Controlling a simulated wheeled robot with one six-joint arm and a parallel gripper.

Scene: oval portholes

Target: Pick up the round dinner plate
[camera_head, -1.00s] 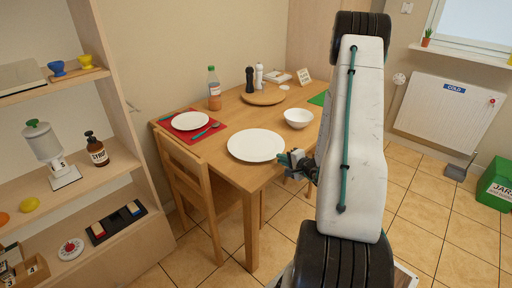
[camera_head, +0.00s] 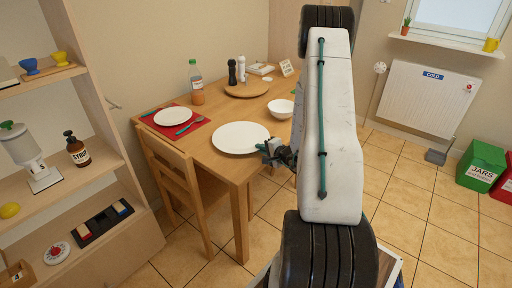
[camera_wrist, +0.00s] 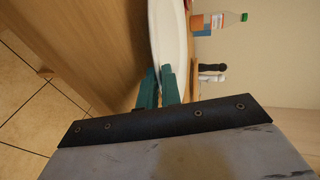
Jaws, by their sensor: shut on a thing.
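The round dinner plate (camera_head: 240,138) is large and white, near the front right edge of the wooden table (camera_head: 232,168). My gripper (camera_head: 268,149) is at the plate's right rim in the head view. In the wrist view the plate (camera_wrist: 168,45) shows nearly edge-on, and the teal fingers of my gripper (camera_wrist: 158,84) are shut on its rim. The plate looks level. I cannot tell whether it touches the table or hangs just above it.
A smaller white plate (camera_head: 173,116) lies on a red mat (camera_head: 189,131) with cutlery. A white bowl (camera_head: 281,109), a bottle (camera_head: 196,84) and a round wooden board (camera_head: 246,91) stand farther back. A chair (camera_head: 184,183) stands at the table's left front side.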

